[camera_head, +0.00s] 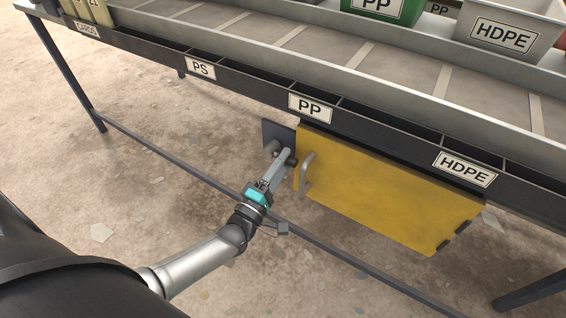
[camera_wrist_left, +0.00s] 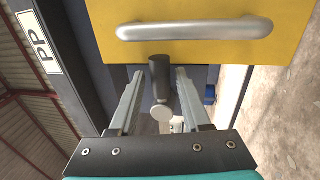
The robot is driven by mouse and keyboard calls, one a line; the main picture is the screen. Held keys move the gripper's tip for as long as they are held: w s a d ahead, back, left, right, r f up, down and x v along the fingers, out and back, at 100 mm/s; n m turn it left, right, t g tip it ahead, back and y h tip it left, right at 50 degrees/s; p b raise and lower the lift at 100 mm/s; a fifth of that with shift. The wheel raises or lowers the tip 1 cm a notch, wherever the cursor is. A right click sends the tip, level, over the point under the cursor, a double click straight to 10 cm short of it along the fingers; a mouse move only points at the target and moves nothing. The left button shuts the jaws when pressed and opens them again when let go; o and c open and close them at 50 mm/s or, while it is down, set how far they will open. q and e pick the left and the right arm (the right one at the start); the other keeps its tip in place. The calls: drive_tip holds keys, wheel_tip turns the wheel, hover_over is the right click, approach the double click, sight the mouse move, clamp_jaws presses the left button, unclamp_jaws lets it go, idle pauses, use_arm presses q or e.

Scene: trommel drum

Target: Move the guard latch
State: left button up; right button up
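The yellow guard panel (camera_head: 385,190) hangs below the bin rail, with a grey bar handle (camera_head: 307,172) near its left edge. The handle also shows across the top of the left wrist view (camera_wrist_left: 195,29). The guard latch, a dark rounded lever with a pale round end (camera_wrist_left: 160,85), sits just beyond the panel's edge. My left gripper (camera_head: 284,156) reaches up to it from the front left. In the left wrist view its two fingers (camera_wrist_left: 160,74) are apart, one on each side of the latch, with visible gaps. My right gripper is not in view.
A dark square plate (camera_head: 270,131) stands beside the panel's left edge. Labelled slots run along the rail (camera_head: 250,84) above, under a conveyor (camera_head: 340,50). A low grey crossbar (camera_head: 190,172) passes near my left arm. The floor in front is mostly clear.

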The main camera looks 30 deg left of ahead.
use_arm(q)
drive_tip(key=shift+o, duration=0.6)
drive_tip(key=p+v, duration=0.2)
drive_tip(key=v, duration=1.3)
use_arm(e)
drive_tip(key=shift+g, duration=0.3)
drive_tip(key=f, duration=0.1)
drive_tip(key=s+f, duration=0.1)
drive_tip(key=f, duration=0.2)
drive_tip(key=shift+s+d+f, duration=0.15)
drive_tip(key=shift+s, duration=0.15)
use_arm(q)
drive_tip(key=shift+f, duration=0.1)
